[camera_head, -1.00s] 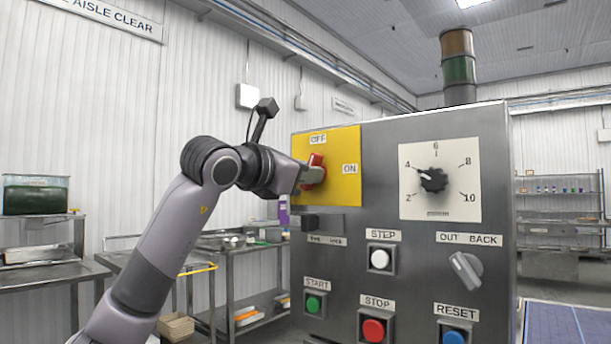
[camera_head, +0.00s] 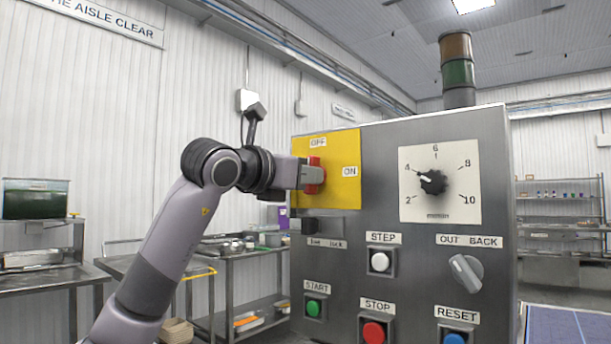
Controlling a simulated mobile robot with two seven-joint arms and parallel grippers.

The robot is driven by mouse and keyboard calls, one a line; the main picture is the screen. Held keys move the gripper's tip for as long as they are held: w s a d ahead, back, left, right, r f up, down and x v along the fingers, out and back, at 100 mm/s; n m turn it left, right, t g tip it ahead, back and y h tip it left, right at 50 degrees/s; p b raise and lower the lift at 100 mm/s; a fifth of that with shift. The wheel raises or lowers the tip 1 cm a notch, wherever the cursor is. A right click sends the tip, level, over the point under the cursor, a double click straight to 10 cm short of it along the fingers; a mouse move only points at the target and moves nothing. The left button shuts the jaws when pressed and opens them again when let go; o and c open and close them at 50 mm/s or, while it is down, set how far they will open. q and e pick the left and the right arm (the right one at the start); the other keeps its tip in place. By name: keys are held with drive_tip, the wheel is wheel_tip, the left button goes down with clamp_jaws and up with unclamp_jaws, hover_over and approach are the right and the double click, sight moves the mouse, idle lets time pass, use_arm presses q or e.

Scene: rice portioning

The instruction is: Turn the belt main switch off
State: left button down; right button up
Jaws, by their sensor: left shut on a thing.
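The belt main switch is a red rotary handle (camera_head: 315,174) on a yellow plate (camera_head: 346,190) at the upper left of the grey control panel (camera_head: 400,250). The plate carries an OFF label (camera_head: 318,142) above the handle and an ON label (camera_head: 350,171) to its right. The red handle stands about upright, its upper end toward OFF. My left gripper (camera_head: 308,175) is shut on the handle, coming from the left and hiding part of it. My right gripper is not in view.
The panel also has a dial (camera_head: 433,182), a white STEP button (camera_head: 380,261), a green START button (camera_head: 314,307), a red STOP button (camera_head: 374,331), a blue RESET button (camera_head: 454,338) and an OUT/BACK selector (camera_head: 466,272). A steel table (camera_head: 245,255) stands behind my left arm.

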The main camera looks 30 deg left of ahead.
use_arm(q)
drive_tip(key=c, duration=1.1)
unclamp_jaws()
drive_tip(key=s, duration=0.2)
drive_tip(key=s+b, duration=0.1)
drive_tip(key=s, duration=0.4)
drive_tip(key=shift+s+a, duration=0.1)
drive_tip(key=shift+a, duration=0.2)
